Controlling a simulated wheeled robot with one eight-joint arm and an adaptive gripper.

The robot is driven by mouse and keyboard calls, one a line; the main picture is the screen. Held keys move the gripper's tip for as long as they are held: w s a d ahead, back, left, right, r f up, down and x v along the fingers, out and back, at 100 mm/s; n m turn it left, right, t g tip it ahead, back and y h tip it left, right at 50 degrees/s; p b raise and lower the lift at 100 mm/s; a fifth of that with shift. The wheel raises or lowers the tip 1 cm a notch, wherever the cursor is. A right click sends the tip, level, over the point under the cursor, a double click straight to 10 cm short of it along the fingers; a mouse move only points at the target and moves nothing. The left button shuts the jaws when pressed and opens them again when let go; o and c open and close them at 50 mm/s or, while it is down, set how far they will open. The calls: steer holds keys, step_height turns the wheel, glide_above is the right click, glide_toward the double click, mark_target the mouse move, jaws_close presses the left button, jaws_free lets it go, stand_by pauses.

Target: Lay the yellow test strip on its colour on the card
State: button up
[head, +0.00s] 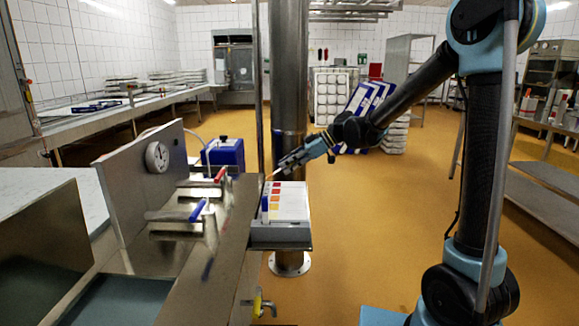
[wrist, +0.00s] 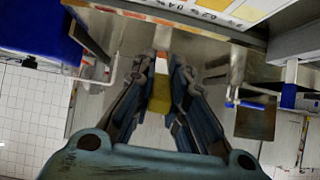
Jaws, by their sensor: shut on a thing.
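My gripper (head: 279,169) is shut on the yellow test strip (wrist: 160,94), which sits between the two fingers in the wrist view. The strip's far end looks orange-red. In the head view the strip is a thin, small shape at the fingertips. The colour card (head: 292,203) is white with a column of red, orange and yellow patches and lies on a grey stand. My gripper is above the card's far left edge, apart from it. Part of the card shows at the top of the wrist view (wrist: 221,14).
A small blue-and-white object (head: 265,208) stands at the card's left edge. Left of it are metal fittings with a red handle (head: 220,174) and a blue handle (head: 198,210). A steel column (head: 289,80) rises behind the card, and a blue box (head: 224,156) stands behind the fittings.

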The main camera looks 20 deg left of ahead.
steer(key=shift+f, duration=3.9)
steer(key=o, duration=0.8)
steer(key=v, duration=1.2)
steer(key=shift+f, duration=0.1)
steer(key=shift+d, duration=0.1)
